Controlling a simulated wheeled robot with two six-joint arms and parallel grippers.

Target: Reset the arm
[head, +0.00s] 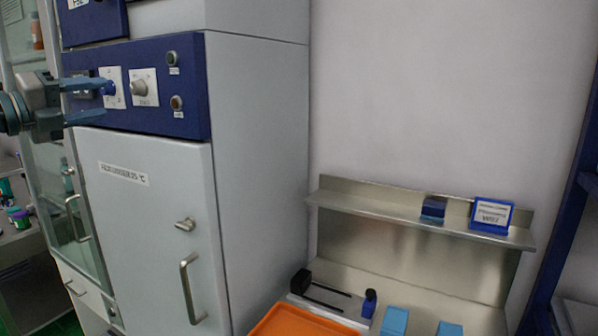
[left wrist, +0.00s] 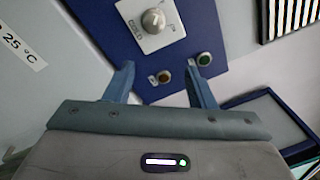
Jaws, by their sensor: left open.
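My left gripper (head: 88,100) is in the head view at the upper left, in front of the blue control panel (head: 190,70) of a tall grey cabinet. Its two blue fingers are apart with nothing between them. In the left wrist view the open fingers (left wrist: 160,85) point at the panel (left wrist: 105,25). A silver knob (left wrist: 153,20) on a white plate lies beyond them, with two small buttons (left wrist: 204,59) close by. My right gripper is not in view.
The cabinet door (head: 150,220) below the panel is closed and has a handle (head: 190,288). A steel shelf (head: 400,215) with blue items stands at the right. An orange tray (head: 300,322) sits at the bottom. A glass-fronted cabinet (head: 60,190) is at the left.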

